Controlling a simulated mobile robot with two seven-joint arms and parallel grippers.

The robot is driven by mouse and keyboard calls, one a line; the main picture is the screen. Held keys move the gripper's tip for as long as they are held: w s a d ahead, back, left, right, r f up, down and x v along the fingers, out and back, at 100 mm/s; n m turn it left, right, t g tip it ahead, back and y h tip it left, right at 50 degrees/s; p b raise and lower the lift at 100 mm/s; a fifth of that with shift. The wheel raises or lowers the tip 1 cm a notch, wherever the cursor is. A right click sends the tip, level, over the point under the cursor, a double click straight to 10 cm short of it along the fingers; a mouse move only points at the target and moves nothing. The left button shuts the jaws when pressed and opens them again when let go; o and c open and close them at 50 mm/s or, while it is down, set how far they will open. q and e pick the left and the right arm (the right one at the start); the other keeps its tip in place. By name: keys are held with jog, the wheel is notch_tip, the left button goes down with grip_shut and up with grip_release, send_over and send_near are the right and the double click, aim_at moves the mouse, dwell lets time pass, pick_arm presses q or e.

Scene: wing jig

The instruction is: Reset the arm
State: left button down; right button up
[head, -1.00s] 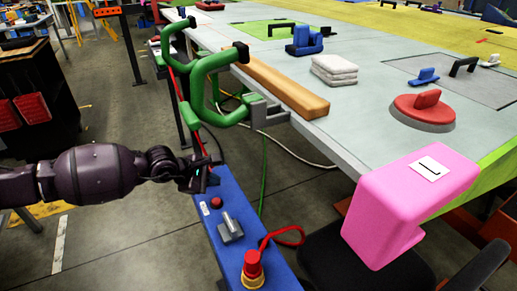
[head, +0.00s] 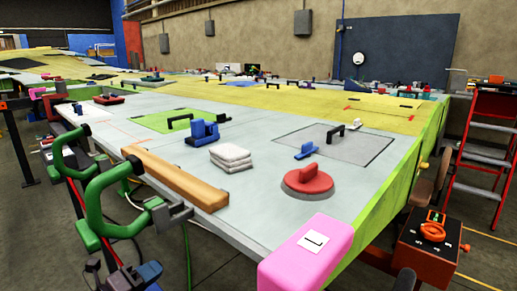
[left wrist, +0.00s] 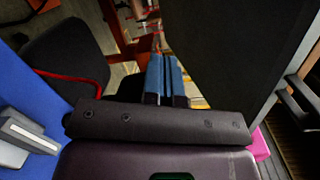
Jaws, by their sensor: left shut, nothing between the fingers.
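My left gripper (left wrist: 165,64) shows in the left wrist view with its two blue-faced fingers together and nothing between them. In the left wrist view the blue box (left wrist: 25,95) stands at the left with a grey lever (left wrist: 28,134), apart from the fingers. My right gripper is in neither view.
Green clamps (head: 100,205) stand along the near left table edge, beside a wooden bar (head: 175,180). White cloths (head: 231,157), a red round tool (head: 307,180) and a pink block (head: 308,252) lie on the table (head: 255,215). A red ladder (head: 490,140) stands at right.

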pick_arm(q)
jog(key=s+a+f+n+g+y+p, duration=0.1)
jog(key=s+f+n+y+p, duration=0.1)
jog(key=s+n, duration=0.7)
jog(key=s+a+f+n+g+y+p, duration=0.1)
jog(key=s+f+n+y+p, duration=0.2)
jog(key=s+f+n, duration=0.4)
jog(key=s+a+f+n+g+y+p, duration=0.1)
jog(key=s+f+n+y+p, duration=0.2)
jog(key=s+n, duration=0.9)
jog(key=s+f+y, duration=0.1)
jog(key=s, duration=0.4)
jog(key=shift+s+a+f+g+y, duration=0.15)
jog(key=shift+s+a+g+y, duration=0.15)
jog(key=shift+s+y, duration=0.1)
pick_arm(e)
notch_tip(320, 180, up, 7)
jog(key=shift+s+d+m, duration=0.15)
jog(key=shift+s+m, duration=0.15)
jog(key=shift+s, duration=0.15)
pick_arm(q)
jog(key=shift+s, duration=0.1)
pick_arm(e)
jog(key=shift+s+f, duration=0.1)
